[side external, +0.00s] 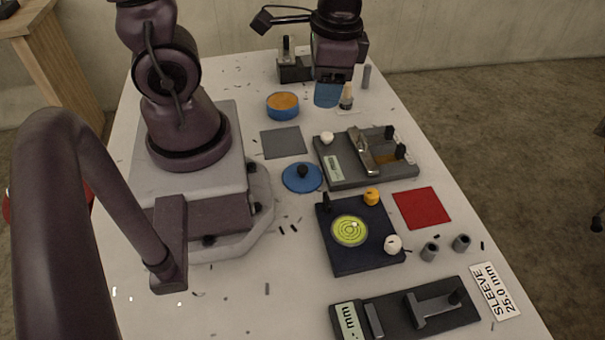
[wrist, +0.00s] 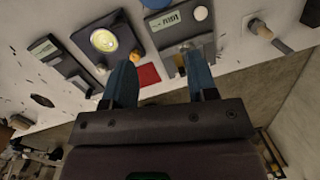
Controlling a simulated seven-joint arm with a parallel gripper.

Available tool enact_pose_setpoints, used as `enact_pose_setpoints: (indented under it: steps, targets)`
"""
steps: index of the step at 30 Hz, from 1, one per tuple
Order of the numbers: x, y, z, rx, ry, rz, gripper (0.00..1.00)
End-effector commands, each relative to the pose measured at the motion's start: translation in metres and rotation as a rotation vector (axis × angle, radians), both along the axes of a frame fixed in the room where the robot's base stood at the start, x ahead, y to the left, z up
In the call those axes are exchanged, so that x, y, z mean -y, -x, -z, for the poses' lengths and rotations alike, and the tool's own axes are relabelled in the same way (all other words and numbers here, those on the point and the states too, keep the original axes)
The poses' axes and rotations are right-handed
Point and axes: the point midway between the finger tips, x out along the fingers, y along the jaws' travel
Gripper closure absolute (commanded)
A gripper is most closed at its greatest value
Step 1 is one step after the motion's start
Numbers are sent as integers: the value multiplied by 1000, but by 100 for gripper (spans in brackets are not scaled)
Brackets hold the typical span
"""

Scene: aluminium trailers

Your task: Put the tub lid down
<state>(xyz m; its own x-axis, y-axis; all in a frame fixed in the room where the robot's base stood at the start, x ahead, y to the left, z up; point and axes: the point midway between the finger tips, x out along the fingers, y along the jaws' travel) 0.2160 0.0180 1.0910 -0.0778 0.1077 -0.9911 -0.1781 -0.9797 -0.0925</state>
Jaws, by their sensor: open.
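The blue round tub lid (side external: 290,183) with a black knob lies flat on the white table in the side view, knob up, just below the grey square (side external: 282,142). A low blue tub with orange contents (side external: 283,110) stands uncovered above that square. My gripper (side external: 328,98) is at the back of the table, up and to the right of the lid and apart from it. In the wrist view my gripper (wrist: 160,83) shows two blue fingers spread wide, with nothing held between them.
A grey fixture (side external: 340,172), a dark bullseye-level plate (side external: 355,262), a red square (side external: 422,208) and a gauge block (side external: 405,315) line the right side. The table left of the level plate is mostly clear.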

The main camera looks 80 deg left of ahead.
Motion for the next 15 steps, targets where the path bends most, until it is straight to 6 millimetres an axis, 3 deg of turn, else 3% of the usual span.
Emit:
enact_pose_setpoints:
  steps: [1,6,15]
  targets:
    - [-1,2,18,-68,-2,40,47]
    - [-2,7,61,-200,9,198,47]
    - [-3,1,91,-202,21,405,47]
